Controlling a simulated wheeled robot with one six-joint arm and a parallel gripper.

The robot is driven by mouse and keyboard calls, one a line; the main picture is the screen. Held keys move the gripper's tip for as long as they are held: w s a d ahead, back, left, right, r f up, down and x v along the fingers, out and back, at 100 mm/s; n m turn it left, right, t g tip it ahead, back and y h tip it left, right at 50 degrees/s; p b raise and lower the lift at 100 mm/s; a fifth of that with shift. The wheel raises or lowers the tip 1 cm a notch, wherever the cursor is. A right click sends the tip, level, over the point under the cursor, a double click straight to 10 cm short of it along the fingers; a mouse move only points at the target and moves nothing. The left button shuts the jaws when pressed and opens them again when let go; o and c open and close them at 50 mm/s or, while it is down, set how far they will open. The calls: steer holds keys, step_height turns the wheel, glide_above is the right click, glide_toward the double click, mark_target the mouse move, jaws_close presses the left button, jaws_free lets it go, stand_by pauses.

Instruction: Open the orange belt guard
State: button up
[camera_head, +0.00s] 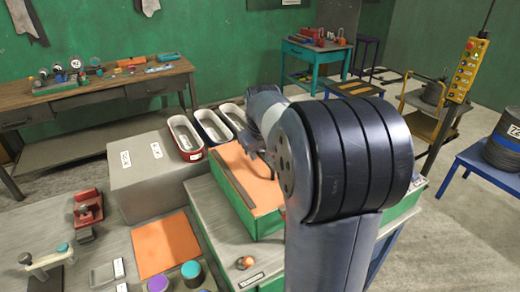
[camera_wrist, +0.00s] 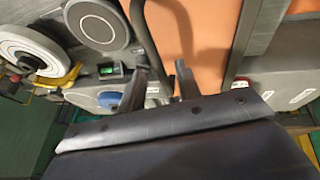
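The orange belt guard (camera_head: 262,185) is a flat orange panel on a green-sided bench unit, with a dark strip along its left side. It looks closed, but my arm covers its right part. Its orange face (camera_wrist: 212,38) fills the upper middle of the wrist view. A dark curved bar (camera_wrist: 148,45), perhaps a handle, runs down along the left edge of that face to between my fingers. My gripper (camera_wrist: 160,76) is open, with its two dark fingers apart and the bar's lower end between them. Whether they touch the bar cannot be told. In the head view my gripper is mostly hidden.
The wrist view shows a white wheel (camera_wrist: 28,55), a grey disc (camera_wrist: 97,24) and a blue round part (camera_wrist: 110,99) at left. A yellow control pendant (camera_head: 468,70) hangs at right.

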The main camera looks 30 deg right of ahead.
steer(key=shift+c, duration=0.4)
jaws_close()
steer(key=shift+a+r, duration=0.1)
